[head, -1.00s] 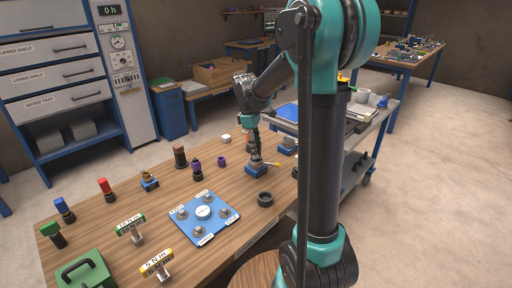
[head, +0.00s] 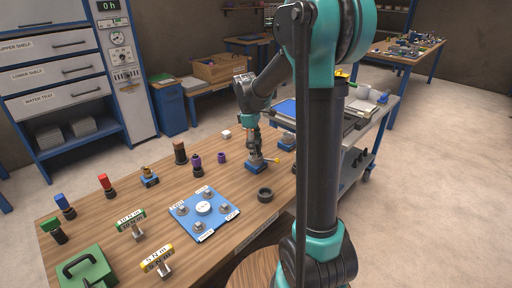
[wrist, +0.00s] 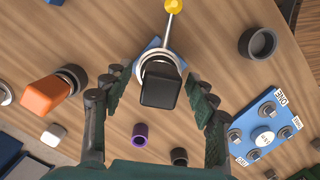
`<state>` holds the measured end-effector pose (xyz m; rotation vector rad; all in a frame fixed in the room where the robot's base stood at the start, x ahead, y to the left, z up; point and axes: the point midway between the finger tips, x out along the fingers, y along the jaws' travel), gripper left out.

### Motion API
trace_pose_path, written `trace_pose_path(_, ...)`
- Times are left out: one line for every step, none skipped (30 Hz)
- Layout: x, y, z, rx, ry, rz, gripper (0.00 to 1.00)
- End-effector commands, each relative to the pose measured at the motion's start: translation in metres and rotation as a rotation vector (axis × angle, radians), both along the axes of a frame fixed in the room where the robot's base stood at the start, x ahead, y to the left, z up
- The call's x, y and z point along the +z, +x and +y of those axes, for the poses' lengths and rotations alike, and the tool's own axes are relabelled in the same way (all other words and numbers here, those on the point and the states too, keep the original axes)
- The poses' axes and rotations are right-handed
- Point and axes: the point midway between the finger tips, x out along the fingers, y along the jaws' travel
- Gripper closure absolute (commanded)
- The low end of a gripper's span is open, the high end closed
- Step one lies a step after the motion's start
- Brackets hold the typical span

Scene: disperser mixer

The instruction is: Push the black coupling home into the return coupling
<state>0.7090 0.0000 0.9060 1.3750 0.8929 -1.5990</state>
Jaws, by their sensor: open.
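The black coupling (wrist: 160,88) is a square-looking black block in the middle of the wrist view. It stands at a metal ring, the return coupling (wrist: 158,60), on a blue base; how deep it sits I cannot tell. A lever with a yellow knob (wrist: 174,6) reaches out from this fitting. My gripper (wrist: 160,84) is open, with one finger on each side of the black coupling and gaps showing. In the head view my gripper (head: 253,150) points down over the blue base (head: 256,168) and hides the coupling.
An orange-capped coupling (wrist: 48,94) stands left of my fingers in the wrist view. A purple ring (wrist: 140,133) and dark ring (wrist: 262,44) are nearby. A blue plate with several fittings (head: 190,224) lies nearer on the bench. A trolley (head: 350,131) stands beyond the bench.

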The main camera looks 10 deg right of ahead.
Motion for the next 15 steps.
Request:
trace_pose_path(0.000, 0.000, 0.000, 0.000, 0.000, 0.000, 0.42)
trace_pose_path(0.000, 0.000, 0.000, 0.000, 0.000, 0.000, 0.42)
trace_pose_path(0.001, 0.000, 0.000, 0.000, 0.000, 0.000, 0.42)
trace_pose_path(0.003, 0.000, 0.001, 0.000, 0.000, 0.000, 0.42)
trace_pose_path(0.005, 0.000, 0.001, 0.000, 0.000, 0.000, 0.42)
trace_pose_path(0.009, 0.000, 0.001, 0.000, 0.000, 0.000, 0.42)
trace_pose_path(0.012, 0.001, 0.002, 0.000, 0.000, 0.000, 0.42)
trace_pose_path(0.017, 0.001, 0.002, 0.000, 0.000, 0.000, 0.42)
trace_pose_path(0.023, 0.001, 0.003, 0.000, 0.000, 0.000, 0.42)
trace_pose_path(0.029, 0.002, 0.004, 0.000, 0.000, 0.000, 0.42)
trace_pose_path(0.035, 0.002, 0.005, 0.000, 0.000, 0.000, 0.42)
trace_pose_path(0.043, 0.003, 0.006, 0.000, 0.000, 0.000, 0.42)
trace_pose_path(0.049, 0.003, 0.007, 0.000, 0.000, 0.000, 0.42)
trace_pose_path(0.055, 0.003, 0.008, 0.000, 0.000, 0.000, 0.42)
trace_pose_path(0.064, 0.004, 0.009, 0.000, 0.000, 0.000, 0.42)
